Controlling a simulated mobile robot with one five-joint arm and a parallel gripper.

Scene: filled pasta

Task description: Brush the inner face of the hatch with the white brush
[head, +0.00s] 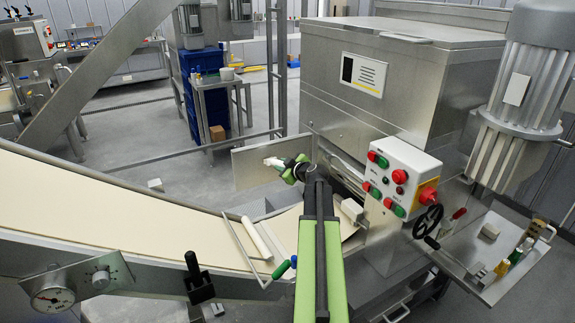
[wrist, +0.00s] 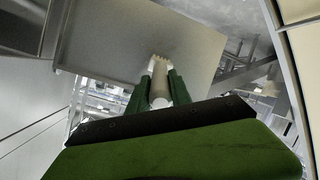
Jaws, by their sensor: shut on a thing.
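The hatch (head: 243,170) is a flat metal plate standing open on the left side of the large steel machine. My gripper (head: 287,166) is in front of it, with its green fingers shut on the white brush (head: 272,162). In the wrist view, the brush (wrist: 160,80) is between my fingers (wrist: 158,88), and its far end overlaps the hatch (wrist: 110,40). A faint dark patch lies on the plate just beyond the brush. I cannot tell whether the brush touches the plate. My gripper hides part of the brush.
A control box (head: 400,178) with red and green buttons juts out right of my arm. A pale dough sheet (head: 120,215) runs along the conveyor at the left. A white roller (head: 256,238) lies near my arm. A side shelf (head: 470,266) at the right holds several small items.

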